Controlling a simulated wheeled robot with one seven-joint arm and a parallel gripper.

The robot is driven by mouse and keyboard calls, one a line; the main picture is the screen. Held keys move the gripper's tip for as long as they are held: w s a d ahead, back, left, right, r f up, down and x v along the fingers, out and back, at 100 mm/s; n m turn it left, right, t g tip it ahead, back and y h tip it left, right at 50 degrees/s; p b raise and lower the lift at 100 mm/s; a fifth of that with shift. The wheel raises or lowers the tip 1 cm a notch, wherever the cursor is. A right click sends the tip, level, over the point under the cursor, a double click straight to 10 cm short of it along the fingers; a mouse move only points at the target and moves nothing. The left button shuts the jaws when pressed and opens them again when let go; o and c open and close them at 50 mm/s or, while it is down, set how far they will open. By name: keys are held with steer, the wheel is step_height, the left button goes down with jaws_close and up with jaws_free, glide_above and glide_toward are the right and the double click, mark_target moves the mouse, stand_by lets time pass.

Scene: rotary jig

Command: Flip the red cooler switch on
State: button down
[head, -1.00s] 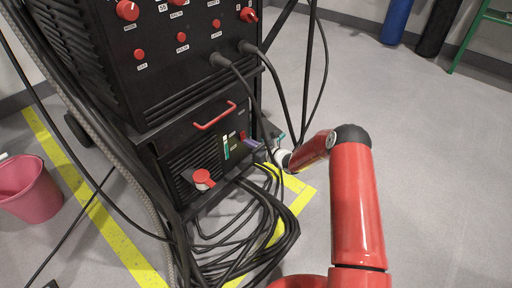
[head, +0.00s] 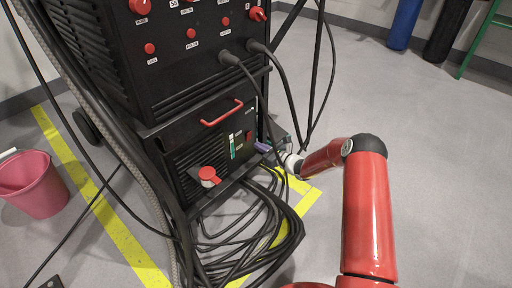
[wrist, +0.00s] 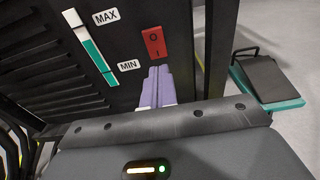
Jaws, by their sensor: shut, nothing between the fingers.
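The red cooler switch (wrist: 154,42) is a small red rocker on the black front panel, marked O at its top and I at its bottom. Which half is pressed in I cannot tell. It shows small in the head view (head: 249,135), on the lower unit of the black machine. My gripper (wrist: 158,72) has purple fingers, shut and empty, pointing at the panel just below the switch in the wrist view. A small gap seems to separate the tips from the switch; contact is not clear. In the head view my gripper (head: 262,147) is just right of and below the switch.
A level gauge (wrist: 91,48) with MAX and MIN labels is left of the switch. A red handle (head: 221,113) sticks out above, and a red cap (head: 208,176) is at lower left. Coiled black cables (head: 262,232) lie below. Open floor is at right.

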steer(key=f+p+v, duration=0.1)
steer(key=f+v, duration=0.1)
steer(key=v, duration=0.8)
steer(key=shift+s+d+f, duration=0.15)
steer(key=shift+s+d, duration=0.15)
steer(key=shift+d, duration=0.05)
steer(key=s+a+r+n+g+h+p, duration=0.15)
steer(key=s+r+n+g, duration=0.45)
steer(key=r, duration=0.7)
steer(key=s+a+r+n+g+h+p, duration=0.1)
steer(key=s+a+r+n+g+p, duration=0.15)
steer(key=s+r+n, duration=0.8)
steer(key=s+d+r+n+t+h+p, duration=0.2)
steer(key=s+d+r+n+h, duration=0.2)
steer(key=s+d+r, duration=0.3)
steer(key=s+d+r+n+t+h+p, duration=0.1)
steer(key=s+d+r+n+h+p, duration=0.2)
steer(key=s+r, duration=1)
steer(key=s+d+n+h, duration=0.2)
steer(key=s+d+h, duration=0.1)
steer(key=d+h, duration=0.1)
steer(key=shift+s+d+t+p, duration=0.25)
steer(key=shift+d+t+p, duration=0.05)
steer(key=shift+d+t, duration=0.05)
